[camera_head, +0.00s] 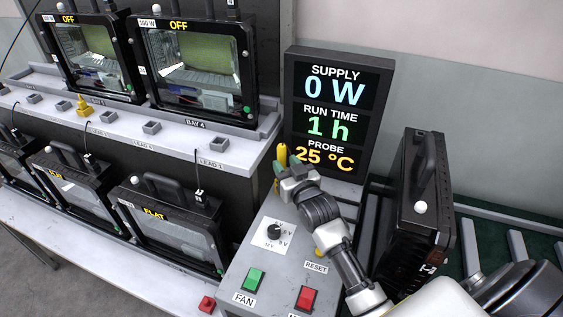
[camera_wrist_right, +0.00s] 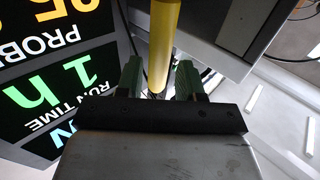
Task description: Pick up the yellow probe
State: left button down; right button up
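The yellow probe (camera_head: 282,155) stands upright at the back left of the grey control console, just left of the display. My right gripper (camera_head: 285,168) is at the probe, in front of it. In the right wrist view the probe (camera_wrist_right: 163,45) passes between the two green fingertips (camera_wrist_right: 158,78). The fingers are open, with a gap visible between the left finger and the probe. The probe's lower end is partly hidden by the gripper. My left gripper is not in view.
The display (camera_head: 336,115) stands close behind the right gripper. A black floodlight housing (camera_head: 420,205) stands upright to the right of my right arm. The console has a green switch (camera_head: 254,279) and a red switch (camera_head: 306,298). A bench with framed floodlights (camera_head: 195,70) is at left.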

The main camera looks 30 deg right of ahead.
jog(key=w, duration=0.2)
jog(key=w+p, duration=0.1)
jog(key=w, duration=0.1)
jog(key=shift+w+d+r, duration=0.1)
jog(key=shift+d+r, duration=0.05)
jog(key=shift+r, duration=0.05)
jog(key=shift+w+f, duration=0.15)
jog(key=shift+w, duration=0.3)
grip_shut()
